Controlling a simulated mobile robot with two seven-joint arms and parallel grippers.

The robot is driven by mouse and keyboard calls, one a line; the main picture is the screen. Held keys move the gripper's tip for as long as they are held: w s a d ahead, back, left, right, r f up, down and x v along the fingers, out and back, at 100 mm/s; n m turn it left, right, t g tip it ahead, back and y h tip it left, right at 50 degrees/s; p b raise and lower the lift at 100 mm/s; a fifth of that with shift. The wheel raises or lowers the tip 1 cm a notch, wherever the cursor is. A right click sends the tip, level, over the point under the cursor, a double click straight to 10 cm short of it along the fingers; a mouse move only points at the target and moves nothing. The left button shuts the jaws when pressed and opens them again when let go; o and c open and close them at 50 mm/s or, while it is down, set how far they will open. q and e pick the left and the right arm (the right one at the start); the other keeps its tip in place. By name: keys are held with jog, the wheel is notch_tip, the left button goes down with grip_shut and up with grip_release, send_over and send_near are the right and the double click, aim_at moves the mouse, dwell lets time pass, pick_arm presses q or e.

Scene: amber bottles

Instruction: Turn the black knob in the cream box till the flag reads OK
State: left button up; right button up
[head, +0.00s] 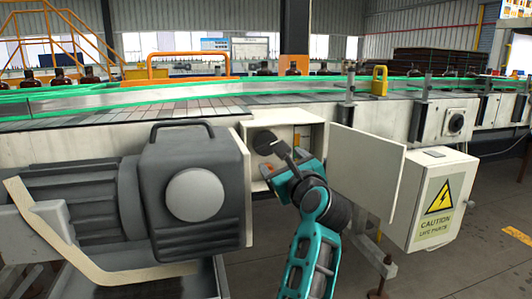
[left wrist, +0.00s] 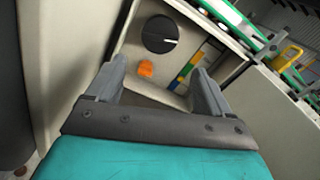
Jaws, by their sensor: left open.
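The cream box (head: 312,117) stands open beside the conveyor, with its door swung out to the right. The round black knob (head: 264,142) is on its inner panel; in the left wrist view the knob (left wrist: 160,34) shows a white mark pointing right. Below it in that view is a small orange piece (left wrist: 145,69), and to the right a coloured strip (left wrist: 187,71). I cannot read OK anywhere. My left gripper (head: 283,153) is at the box opening, open and empty. In the wrist view its fingers (left wrist: 160,66) are apart, with the knob beyond them, apparently not touched. My right gripper is not in view.
A big grey motor (head: 195,185) crowds the left side of the box. The open door (head: 365,172) stands to the right, near a box with a caution label (head: 437,207). A yellow padlock-shaped piece (head: 380,80) sits on the conveyor rail. Amber bottles (head: 60,78) stand behind.

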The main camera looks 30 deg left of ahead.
aim_at(268, 147)
pick_arm(q)
jog(key=b+x, duration=0.1)
jog(key=x, duration=0.9)
jog(key=shift+w+a+b, duration=0.15)
jog(key=shift+a+b, duration=0.2)
jog(key=shift+b, duration=0.05)
jog(key=shift+w+a+r, duration=0.1)
jog(key=shift+w+a, duration=0.3)
jog(key=shift+a, duration=0.05)
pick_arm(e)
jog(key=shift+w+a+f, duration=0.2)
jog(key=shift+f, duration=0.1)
pick_arm(q)
jog(key=shift+c, duration=0.3)
